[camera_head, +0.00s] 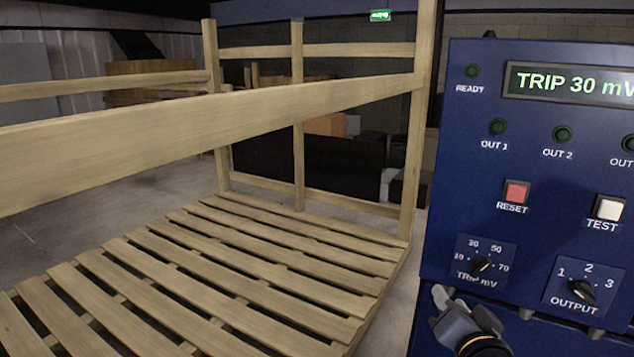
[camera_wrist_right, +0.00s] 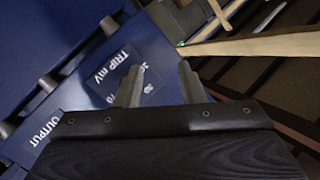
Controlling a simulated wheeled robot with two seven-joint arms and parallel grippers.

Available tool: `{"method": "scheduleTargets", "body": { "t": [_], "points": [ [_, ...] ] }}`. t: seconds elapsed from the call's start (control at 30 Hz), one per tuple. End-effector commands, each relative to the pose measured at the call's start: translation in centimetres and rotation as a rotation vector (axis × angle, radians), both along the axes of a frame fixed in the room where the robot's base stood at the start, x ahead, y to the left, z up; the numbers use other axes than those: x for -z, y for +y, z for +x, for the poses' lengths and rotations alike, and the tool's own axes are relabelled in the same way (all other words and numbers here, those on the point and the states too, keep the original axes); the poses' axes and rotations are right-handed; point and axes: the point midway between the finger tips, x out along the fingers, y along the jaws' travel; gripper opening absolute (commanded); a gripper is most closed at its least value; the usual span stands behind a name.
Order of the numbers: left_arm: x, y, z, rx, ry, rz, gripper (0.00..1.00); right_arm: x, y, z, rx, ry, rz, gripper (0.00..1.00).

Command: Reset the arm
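My right gripper (camera_head: 460,304) is at the bottom right of the head view, just below the TRIP mV knob (camera_head: 481,265) on the blue detector panel (camera_head: 456,150). In the right wrist view the two fingers of this gripper (camera_wrist_right: 160,82) are apart with nothing between them. The TRIP mV label (camera_wrist_right: 108,62) shows there beyond the left finger. The panel's display (camera_head: 570,84) reads "TRIP 30 mV", cut off at the right edge. I cannot tell for certain where the knob points. My left gripper is in neither view.
The panel also carries a red RESET button (camera_head: 516,192), a white TEST button (camera_head: 608,208), an OUTPUT knob (camera_head: 582,290) and dark READY and OUT lamps. A wooden slatted crate (camera_head: 215,262) with rails fills the left and middle. A thick rail (camera_head: 200,131) crosses it.

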Motion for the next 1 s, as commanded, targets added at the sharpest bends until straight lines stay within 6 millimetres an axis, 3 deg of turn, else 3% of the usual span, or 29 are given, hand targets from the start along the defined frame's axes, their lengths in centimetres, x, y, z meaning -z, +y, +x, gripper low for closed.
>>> {"method": "scheduleTargets", "body": {
  "t": [0.13,0.3,0.7,0.8,1.0],
  "points": [
    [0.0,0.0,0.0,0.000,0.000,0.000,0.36,1.9,2.7,-4.1,-0.258,0.151,0.002,0.35],
    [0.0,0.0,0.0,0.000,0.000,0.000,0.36,5.6,4.2,-9.9,-0.445,0.381,-0.036,0.35],
    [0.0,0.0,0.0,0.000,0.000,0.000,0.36,12.1,2.8,-21.4,-0.552,0.845,-0.102,0.35],
    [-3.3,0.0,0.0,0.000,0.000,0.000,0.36,8.9,2.9,-21.4,-0.556,0.849,-0.103,0.35],
    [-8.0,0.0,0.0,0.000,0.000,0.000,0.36,4.2,2.9,-21.4,-0.559,0.847,-0.102,0.35]
  ]
}}
